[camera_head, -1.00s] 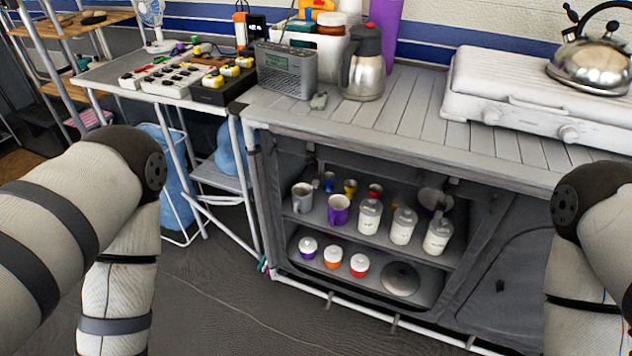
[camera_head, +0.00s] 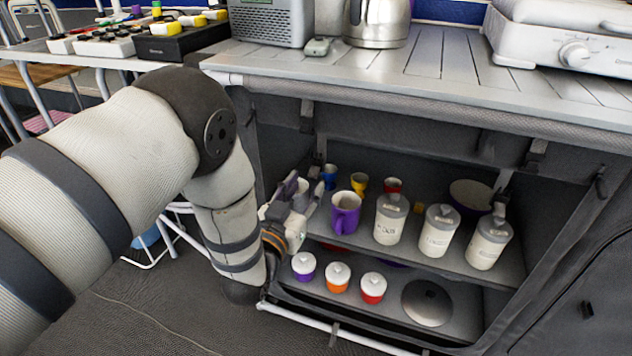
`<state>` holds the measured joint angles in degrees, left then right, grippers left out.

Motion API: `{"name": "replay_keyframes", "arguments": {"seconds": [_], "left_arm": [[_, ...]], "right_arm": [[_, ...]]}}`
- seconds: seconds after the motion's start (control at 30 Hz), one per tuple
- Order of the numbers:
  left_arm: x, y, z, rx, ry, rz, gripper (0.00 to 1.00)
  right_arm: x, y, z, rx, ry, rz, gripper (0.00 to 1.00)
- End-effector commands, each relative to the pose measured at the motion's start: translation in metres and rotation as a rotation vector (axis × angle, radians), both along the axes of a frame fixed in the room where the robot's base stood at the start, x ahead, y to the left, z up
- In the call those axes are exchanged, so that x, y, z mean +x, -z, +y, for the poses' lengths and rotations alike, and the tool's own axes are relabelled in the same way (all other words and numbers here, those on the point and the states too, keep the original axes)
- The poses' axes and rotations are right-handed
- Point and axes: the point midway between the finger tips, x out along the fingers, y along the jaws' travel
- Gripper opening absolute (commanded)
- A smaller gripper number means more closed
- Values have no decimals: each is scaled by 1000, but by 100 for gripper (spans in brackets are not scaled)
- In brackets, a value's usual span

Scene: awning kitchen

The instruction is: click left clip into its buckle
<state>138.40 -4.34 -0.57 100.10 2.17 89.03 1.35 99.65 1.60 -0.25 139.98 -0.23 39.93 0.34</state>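Under the counter's front edge, a dark left strap with a clip-like end (camera_head: 307,115) hangs at the left of the cabinet opening. Another small dark fitting (camera_head: 316,157) shows just below it; I cannot tell which part is the clip and which the buckle. A similar dark strap piece (camera_head: 536,152) hangs at the right. My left gripper (camera_head: 302,190) is at the left side of the opening, below the left strap and apart from it. Its fingers point up and look spread, with nothing seen held. My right gripper is out of view.
The upper shelf holds a purple mug (camera_head: 345,212), small coloured cups and several white canisters (camera_head: 438,230). Small lidded jars (camera_head: 337,277) and a round lid (camera_head: 427,303) are on the lower shelf. A radio (camera_head: 272,22) and kettle-like jug (camera_head: 377,22) stand on the counter.

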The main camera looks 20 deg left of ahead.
Motion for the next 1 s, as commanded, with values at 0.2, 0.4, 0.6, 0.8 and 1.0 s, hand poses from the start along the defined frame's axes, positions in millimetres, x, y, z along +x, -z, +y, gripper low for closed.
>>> {"name": "replay_keyframes", "arguments": {"seconds": [0.2, 0.4, 0.6, 0.8, 1.0], "left_arm": [[40, 4, -1, 0, 0, 3, 37], [49, 1, -2, 0, 0, 4, 37], [49, 1, -2, 0, 0, 4, 28], [49, 1, -2, 0, 0, 5, 0], [43, -14, -1, 0, 0, 2, 0]], "right_arm": [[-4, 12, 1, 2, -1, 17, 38], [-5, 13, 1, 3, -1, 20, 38], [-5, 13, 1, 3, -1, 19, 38], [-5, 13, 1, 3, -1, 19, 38], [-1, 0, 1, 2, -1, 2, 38]]}}
